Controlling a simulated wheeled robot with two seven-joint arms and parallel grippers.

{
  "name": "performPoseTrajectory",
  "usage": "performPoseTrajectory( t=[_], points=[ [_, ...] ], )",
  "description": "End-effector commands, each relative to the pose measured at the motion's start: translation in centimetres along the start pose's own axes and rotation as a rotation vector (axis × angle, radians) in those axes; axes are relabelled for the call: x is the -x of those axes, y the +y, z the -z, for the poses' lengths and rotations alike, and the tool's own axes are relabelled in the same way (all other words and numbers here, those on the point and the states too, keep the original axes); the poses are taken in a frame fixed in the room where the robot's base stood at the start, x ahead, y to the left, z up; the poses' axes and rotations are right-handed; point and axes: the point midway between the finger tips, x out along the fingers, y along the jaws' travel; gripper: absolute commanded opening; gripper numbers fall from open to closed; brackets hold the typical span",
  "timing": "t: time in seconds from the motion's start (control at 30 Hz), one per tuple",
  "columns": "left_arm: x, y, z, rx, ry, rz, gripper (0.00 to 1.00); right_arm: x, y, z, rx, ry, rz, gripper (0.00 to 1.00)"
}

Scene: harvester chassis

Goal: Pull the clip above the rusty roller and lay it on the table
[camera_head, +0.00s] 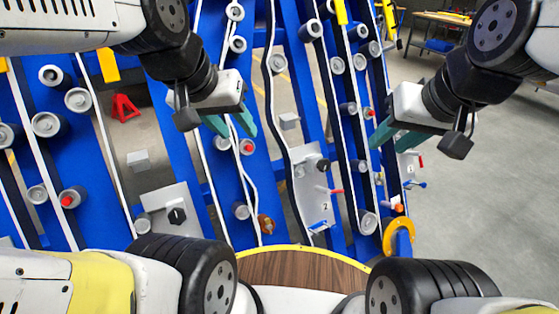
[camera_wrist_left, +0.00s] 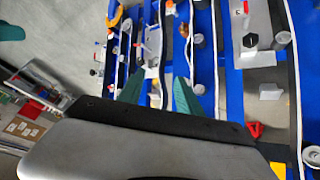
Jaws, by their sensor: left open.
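The rusty roller (camera_head: 266,224) is orange-brown and sits low on a blue beam, left of the grey plate marked 2. A roller with a red centre (camera_head: 247,147) is higher on the same beam; I cannot tell for sure whether this red piece is the clip. My left gripper (camera_head: 234,127) is open and empty, its teal fingers just above that red-centred roller in the picture. Its fingers also show in the left wrist view (camera_wrist_left: 157,92), pointing toward the beams. My right gripper (camera_head: 393,140) is open and empty at the right side of the frame.
The wooden table (camera_head: 300,266) with a yellow edge is at the bottom centre, its visible top bare. A grey plate (camera_head: 312,190) carries a black knob, a red pin (camera_head: 336,191) and a blue piece (camera_head: 318,227). White belts and several rollers line the blue beams.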

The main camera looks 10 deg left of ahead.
Motion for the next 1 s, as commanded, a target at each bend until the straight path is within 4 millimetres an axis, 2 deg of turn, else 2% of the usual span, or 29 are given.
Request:
performPoseTrajectory(
  t=[0.27,0.53,0.77,1.0],
  points=[
    [-6.0,-0.1,4.8,0.132,-0.107,-0.023,0.42,0.0,0.0,0.0,0.000,0.000,0.000,0.36],
    [-14.3,-0.7,8.2,0.269,-0.204,-0.004,0.42,0.0,0.0,0.0,0.000,0.000,0.000,0.36],
    [-22.8,-1.8,9.1,0.378,-0.281,0.043,0.42,0.0,0.0,0.0,0.000,0.000,0.000,0.36],
    [-32.4,-3.4,7.7,0.476,-0.352,0.120,0.42,0.0,0.0,0.0,0.000,0.000,0.000,0.36]
  ],
)
